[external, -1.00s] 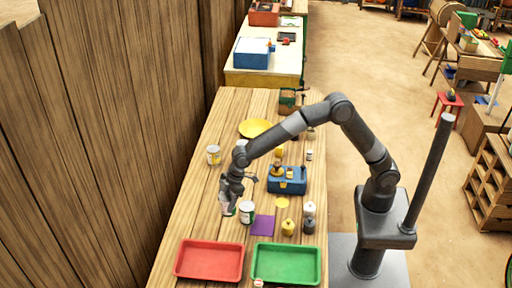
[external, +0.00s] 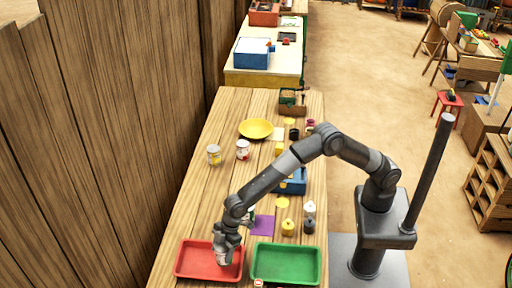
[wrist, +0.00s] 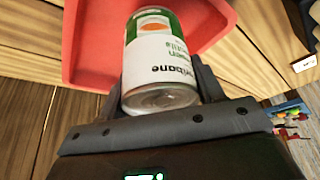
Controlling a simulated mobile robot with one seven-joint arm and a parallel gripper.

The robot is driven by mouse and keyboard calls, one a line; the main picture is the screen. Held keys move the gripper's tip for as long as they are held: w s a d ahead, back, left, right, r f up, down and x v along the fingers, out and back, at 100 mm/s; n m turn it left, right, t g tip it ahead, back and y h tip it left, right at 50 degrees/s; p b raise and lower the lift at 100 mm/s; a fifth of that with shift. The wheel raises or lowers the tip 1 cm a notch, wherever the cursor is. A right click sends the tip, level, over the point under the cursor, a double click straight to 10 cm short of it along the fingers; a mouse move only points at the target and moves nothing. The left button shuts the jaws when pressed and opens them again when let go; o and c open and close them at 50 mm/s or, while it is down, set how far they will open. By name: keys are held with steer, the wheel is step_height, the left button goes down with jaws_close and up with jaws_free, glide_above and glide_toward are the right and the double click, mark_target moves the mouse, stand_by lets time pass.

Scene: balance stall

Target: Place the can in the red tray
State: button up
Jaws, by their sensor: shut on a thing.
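The can (wrist: 158,60) has a white and green label with an orange patch; its bare metal end faces the wrist camera. My gripper (wrist: 160,88) is shut on it, one finger on each side. In the external view my gripper (external: 229,246) is over the right part of the red tray (external: 183,262), with the can (external: 222,258) low between its fingers. The red tray also shows behind the can in the wrist view (wrist: 90,45). I cannot tell whether the can touches the tray floor. No other thing shows in the tray.
A green tray (external: 286,281) stands just right of the red one. Two other cans (external: 214,154) (external: 243,149) stand farther back, near a yellow plate (external: 256,128). A purple square (external: 264,226), small jars (external: 288,227) and a blue box (external: 293,187) lie close to my arm.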

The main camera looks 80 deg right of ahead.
mark_target(223, 258)
steer(key=shift+a+f, duration=0.1)
steer(key=shift+f, duration=1.9)
steer(key=o, duration=1.2)
steer(key=shift+f, duration=0.15)
steer(key=v, duration=1.2)
